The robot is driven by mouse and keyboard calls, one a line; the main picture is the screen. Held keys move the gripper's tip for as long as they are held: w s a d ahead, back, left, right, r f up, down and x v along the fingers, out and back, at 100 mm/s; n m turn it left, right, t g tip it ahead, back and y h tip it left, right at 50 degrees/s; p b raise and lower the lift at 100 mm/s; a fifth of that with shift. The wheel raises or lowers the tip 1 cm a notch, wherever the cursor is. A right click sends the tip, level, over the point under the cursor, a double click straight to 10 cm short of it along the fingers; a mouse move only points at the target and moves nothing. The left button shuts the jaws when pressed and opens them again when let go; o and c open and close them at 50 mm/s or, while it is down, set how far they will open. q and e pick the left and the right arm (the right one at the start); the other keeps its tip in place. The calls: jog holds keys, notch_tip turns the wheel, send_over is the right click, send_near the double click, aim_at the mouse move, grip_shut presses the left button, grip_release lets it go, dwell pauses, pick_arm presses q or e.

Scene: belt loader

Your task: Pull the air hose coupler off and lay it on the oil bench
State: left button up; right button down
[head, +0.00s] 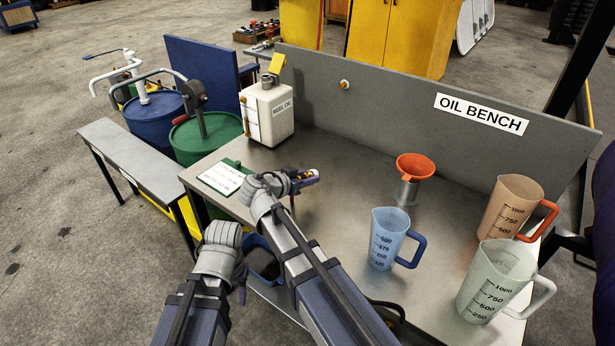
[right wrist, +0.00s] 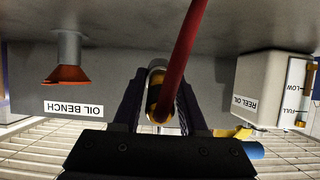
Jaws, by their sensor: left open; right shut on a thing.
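My right gripper (head: 303,180) is above the left part of the oil bench (head: 335,215), shut on the brass-coloured coupler (right wrist: 154,95). In the right wrist view, which is upside down, the coupler sits between both dark fingers (right wrist: 158,108). A red hose (right wrist: 186,45) runs from it out of the top of that picture; in the head view I cannot make out the hose. My left gripper (head: 242,284) is low beside the bench's near left side, open, mostly hidden behind its own wrist. A small brass and white fitting (head: 344,84) is on the bench's back panel, apart from my grippers.
A white reel oil can (head: 267,115), orange funnel (head: 415,167), blue jug (head: 385,240), tan jug (head: 505,210) and clear jug (head: 488,285) stand on the bench. A green-edged card (head: 220,178) lies at its left. The bench middle is clear. Drums (head: 205,140) stand left.

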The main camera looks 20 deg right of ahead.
aim_at(307, 202)
jog(key=shift+f+b, duration=3)
jog(key=shift+f, duration=0.15)
jog(key=shift+c, duration=1.8)
grip_release()
jog(key=shift+r, duration=0.1)
